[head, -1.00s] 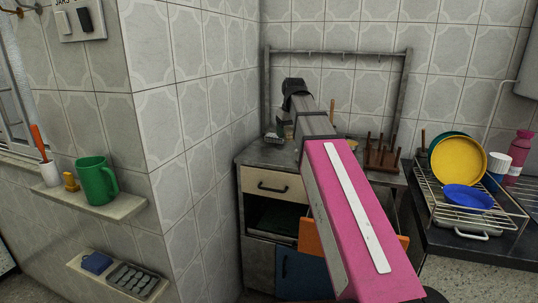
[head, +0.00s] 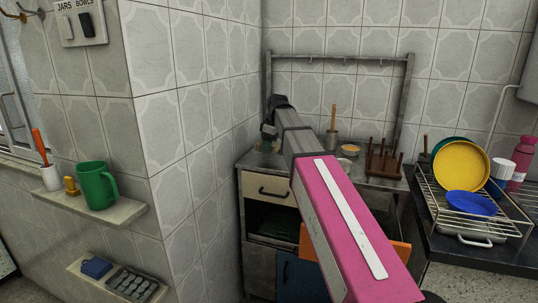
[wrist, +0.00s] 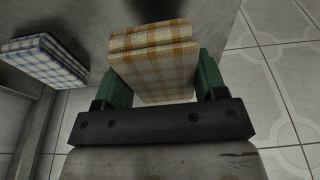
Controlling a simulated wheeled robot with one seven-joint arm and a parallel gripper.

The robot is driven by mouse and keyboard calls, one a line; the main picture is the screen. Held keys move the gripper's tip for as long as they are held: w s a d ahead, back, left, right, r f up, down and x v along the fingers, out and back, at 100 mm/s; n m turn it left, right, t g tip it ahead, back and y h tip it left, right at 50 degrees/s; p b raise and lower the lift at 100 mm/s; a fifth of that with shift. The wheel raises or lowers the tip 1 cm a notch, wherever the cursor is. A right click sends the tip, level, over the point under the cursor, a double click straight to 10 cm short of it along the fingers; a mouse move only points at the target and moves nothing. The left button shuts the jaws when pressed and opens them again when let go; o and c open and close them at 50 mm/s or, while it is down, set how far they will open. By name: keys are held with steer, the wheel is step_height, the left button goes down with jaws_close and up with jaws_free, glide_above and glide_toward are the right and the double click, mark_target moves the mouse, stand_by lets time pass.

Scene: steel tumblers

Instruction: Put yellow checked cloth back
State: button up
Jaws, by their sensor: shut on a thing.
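The yellow checked cloth (wrist: 152,55), folded into a thick pad, is between the green fingers of my gripper (wrist: 157,82) in the wrist view. My gripper is shut on it. In the head view my gripper (head: 268,132) is at the left end of the counter, close to the tiled corner, mostly hidden behind my arm. I cannot make out the yellow cloth there. A folded blue checked cloth (wrist: 42,58) lies to the left in the wrist view, apart from my gripper.
A metal rail frame (head: 340,56) stands behind the counter. A mortar with pestle (head: 332,130), a small yellow bowl (head: 350,150) and a wooden peg rack (head: 383,162) stand to the right. A wire dish rack (head: 475,215) is farther right. The drawer (head: 270,187) is shut.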

mark_target(269, 159)
steer(key=shift+d+x, duration=0.2)
steer(key=shift+x, duration=0.8)
steer(key=shift+d+x, duration=0.2)
steer(key=shift+x, duration=0.8)
steer(key=shift+s+f, duration=0.15)
steer(key=shift+f, duration=0.1)
steer(key=o, duration=1.2)
steer(key=shift+r, duration=0.1)
steer(key=v, duration=1.2)
steer(key=shift+r, duration=0.1)
